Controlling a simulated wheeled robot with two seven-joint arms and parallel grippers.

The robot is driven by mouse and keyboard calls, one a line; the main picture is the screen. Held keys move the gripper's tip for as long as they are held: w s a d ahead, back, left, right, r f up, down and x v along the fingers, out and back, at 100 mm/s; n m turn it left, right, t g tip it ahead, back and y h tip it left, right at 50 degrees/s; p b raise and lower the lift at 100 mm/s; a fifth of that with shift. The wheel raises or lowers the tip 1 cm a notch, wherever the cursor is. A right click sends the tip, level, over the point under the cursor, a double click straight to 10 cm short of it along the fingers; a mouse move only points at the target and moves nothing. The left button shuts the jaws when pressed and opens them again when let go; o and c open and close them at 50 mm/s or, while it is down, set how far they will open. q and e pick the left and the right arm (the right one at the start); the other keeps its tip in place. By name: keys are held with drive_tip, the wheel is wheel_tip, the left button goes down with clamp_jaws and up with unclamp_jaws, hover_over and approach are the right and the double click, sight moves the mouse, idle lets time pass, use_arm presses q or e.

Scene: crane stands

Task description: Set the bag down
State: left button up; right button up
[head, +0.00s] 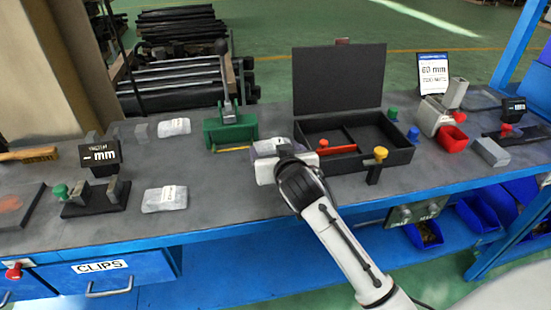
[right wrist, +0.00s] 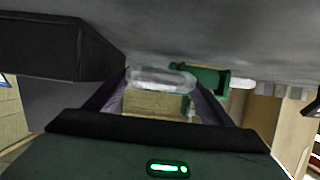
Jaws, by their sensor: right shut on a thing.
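My right gripper (head: 268,158) reaches over the middle of the workbench, just left of the black open case, and is shut on a small clear-and-whitish bag (right wrist: 160,78). In the right wrist view the bag lies across between the two fingers; in the head view the gripper largely covers it. Whether the bag touches the bench top cannot be told. Two similar pale bags with labels lie flat on the bench to the left, one further back (head: 174,127) and one nearer (head: 165,198). My left gripper is not in view.
The black case (head: 347,80) has its lid up and holds a red-handled tool. A green stand (head: 230,131) is behind and left of my right gripper. Bare bench lies left of the gripper.

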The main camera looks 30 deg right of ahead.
drive_tip(key=shift+f, duration=1.2)
drive_tip(key=shift+f, duration=0.15)
drive_tip(key=o, duration=1.2)
